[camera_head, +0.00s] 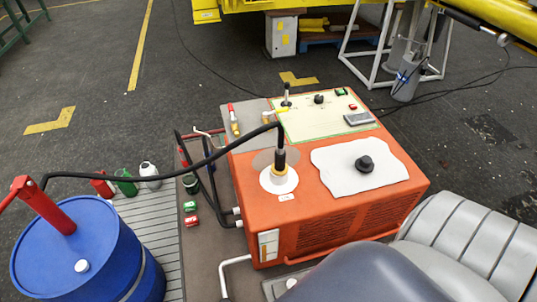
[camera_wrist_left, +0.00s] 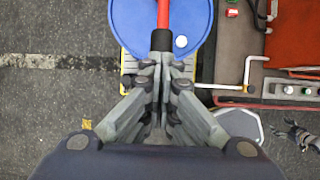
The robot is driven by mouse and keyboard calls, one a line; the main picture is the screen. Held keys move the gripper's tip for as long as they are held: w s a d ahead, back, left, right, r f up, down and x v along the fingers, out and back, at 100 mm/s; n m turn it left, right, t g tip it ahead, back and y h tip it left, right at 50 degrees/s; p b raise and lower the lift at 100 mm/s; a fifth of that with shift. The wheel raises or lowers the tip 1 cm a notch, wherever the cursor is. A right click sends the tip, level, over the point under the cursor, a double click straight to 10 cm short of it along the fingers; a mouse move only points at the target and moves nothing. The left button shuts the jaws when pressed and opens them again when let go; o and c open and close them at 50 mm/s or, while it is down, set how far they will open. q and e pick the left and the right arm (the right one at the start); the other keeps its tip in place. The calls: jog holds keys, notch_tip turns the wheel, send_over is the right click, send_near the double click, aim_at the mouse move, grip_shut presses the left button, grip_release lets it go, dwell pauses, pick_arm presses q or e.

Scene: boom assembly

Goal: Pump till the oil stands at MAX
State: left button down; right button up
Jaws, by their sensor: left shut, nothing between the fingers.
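A blue drum (camera_head: 85,250) stands at the lower left with a red hand pump (camera_head: 48,207) on top. A black hose (camera_head: 150,178) runs from the pump to the filler (camera_head: 279,165) on the orange unit (camera_head: 330,215). A white plate (camera_head: 268,246) on the unit's front left could be the oil gauge; its marks are too small to read. In the left wrist view, my left gripper (camera_wrist_left: 159,68) is shut and empty, its tips close to the black grip (camera_wrist_left: 161,40) of the red pump lever (camera_wrist_left: 163,14). I cannot tell whether they touch.
Red, green and white bottles (camera_head: 125,183) stand behind the drum. A grey seat (camera_head: 455,240) is at the lower right. In the left wrist view, a dark gripper-like part (camera_wrist_left: 302,137) at the right edge may be my right gripper. The floor left of the drum is clear.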

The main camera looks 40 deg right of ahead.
pick_arm(q)
notch_tip(320, 180, down, 15)
jog(key=b, duration=1)
notch_tip(320, 180, up, 20)
jog(key=p, duration=1.3)
jog(key=shift+f+p, duration=0.15)
jog(key=shift+p, duration=0.25)
jog(key=shift+f, duration=0.15)
notch_tip(320, 180, down, 19)
jog(key=b, duration=1.4)
notch_tip(320, 180, up, 19)
jog(key=p, duration=1.3)
jog(key=shift+p, duration=0.35)
